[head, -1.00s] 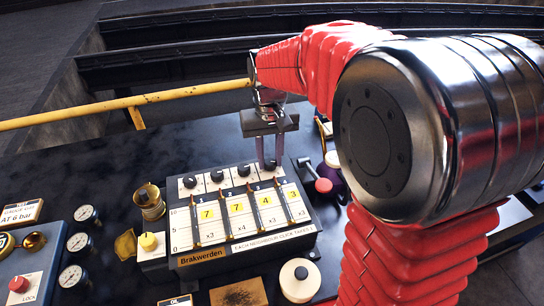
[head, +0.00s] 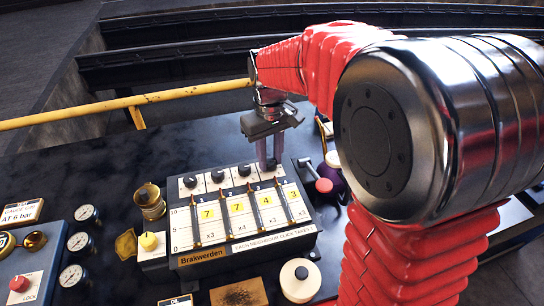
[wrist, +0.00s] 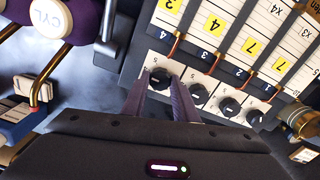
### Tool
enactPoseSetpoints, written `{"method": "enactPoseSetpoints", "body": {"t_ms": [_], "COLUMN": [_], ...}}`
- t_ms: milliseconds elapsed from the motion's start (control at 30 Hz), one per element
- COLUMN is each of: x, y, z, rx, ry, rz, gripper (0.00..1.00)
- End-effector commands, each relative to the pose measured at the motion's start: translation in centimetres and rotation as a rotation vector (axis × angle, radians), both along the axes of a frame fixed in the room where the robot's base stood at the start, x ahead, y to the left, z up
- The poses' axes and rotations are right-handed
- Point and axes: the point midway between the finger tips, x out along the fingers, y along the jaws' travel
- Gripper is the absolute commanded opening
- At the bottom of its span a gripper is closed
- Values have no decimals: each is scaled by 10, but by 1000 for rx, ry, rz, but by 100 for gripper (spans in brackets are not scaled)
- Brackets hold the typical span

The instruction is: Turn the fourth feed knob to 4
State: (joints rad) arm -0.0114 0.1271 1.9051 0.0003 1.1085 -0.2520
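The fourth feed knob (wrist: 160,78) is a small black round knob at the left end of the knob row in the wrist view, beside the number 4. In the head view it is mostly hidden at my fingertips. My gripper (head: 268,163) points down at the right end of that row. In the wrist view the fingers of my gripper (wrist: 160,80) stand on both sides of the knob, and seem to touch it. The knob's exact setting is too small to read. The other three knobs, such as the third (wrist: 197,94), are clear of the fingers.
The white feed panel (head: 245,235) has yellow number cards and brass rods. A red-knobbed lever (head: 323,185) stands close right of my gripper. A yellow knob (head: 148,241), brass cup (head: 150,203) and gauges (head: 85,213) are left. A yellow rail (head: 130,102) runs behind.

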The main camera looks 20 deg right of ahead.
Motion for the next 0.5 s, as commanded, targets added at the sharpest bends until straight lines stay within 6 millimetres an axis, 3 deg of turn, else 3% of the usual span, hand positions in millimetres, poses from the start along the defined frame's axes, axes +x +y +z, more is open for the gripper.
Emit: {"method": "enactPoseSetpoints", "body": {"t_ms": [267, 500], "x": [-1, -1], "y": [0, 0], "z": [0, 0], "rx": [-1, -1], "ry": [3, 2], "rz": [-1, -1], "gripper": [45, 45]}}
